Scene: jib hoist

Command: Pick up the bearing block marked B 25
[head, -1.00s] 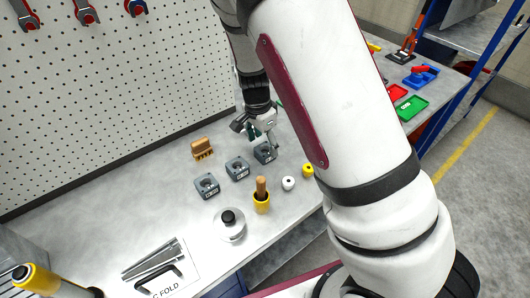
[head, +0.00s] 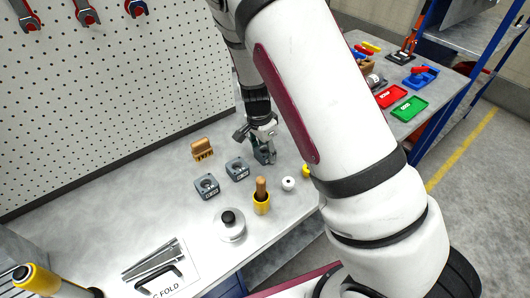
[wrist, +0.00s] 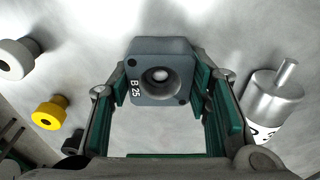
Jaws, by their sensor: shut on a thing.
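The bearing block marked B 25 (wrist: 150,92) is a dark grey block with a round bore, and its label shows in the wrist view. My gripper (wrist: 163,90) has its green-padded fingers on either side of it and is shut on it. In the head view my gripper (head: 264,146) is over the rightmost grey block (head: 263,157), which it partly hides. I cannot tell whether the block touches the bench. Two similar grey blocks, one in the middle (head: 237,169) and one at the left (head: 207,186), stand on the bench.
A yellow cup with a wooden handle (head: 261,203), a white knob (head: 288,184) and a round metal weight (head: 231,226) stand in front. Red (head: 391,96) and green (head: 410,109) trays lie at right.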

